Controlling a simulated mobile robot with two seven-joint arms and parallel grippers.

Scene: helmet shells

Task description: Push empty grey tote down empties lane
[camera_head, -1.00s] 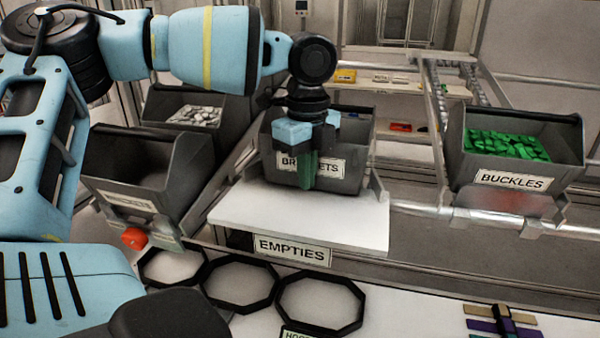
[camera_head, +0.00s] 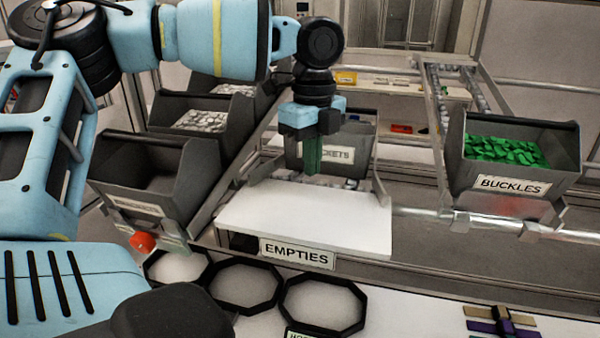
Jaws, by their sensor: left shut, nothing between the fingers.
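The grey tote (camera_head: 362,145), with a label ending in "CKETS", stands upright on the empties lane, beyond the white board (camera_head: 305,215) at its near end. The lane's front bears an EMPTIES sign (camera_head: 298,254). My left gripper (camera_head: 312,170) points down in front of the tote, its green fingers shut with nothing between them. The fingers overlap the tote's front in the picture; I cannot tell whether they touch it. The gripper and wrist hide part of the tote, and its inside is hidden. My right gripper is not in view.
A BUCKLES bin (camera_head: 545,150) of green parts stands right. Black octagonal rings (camera_head: 322,328) lie in front. The white board is clear.

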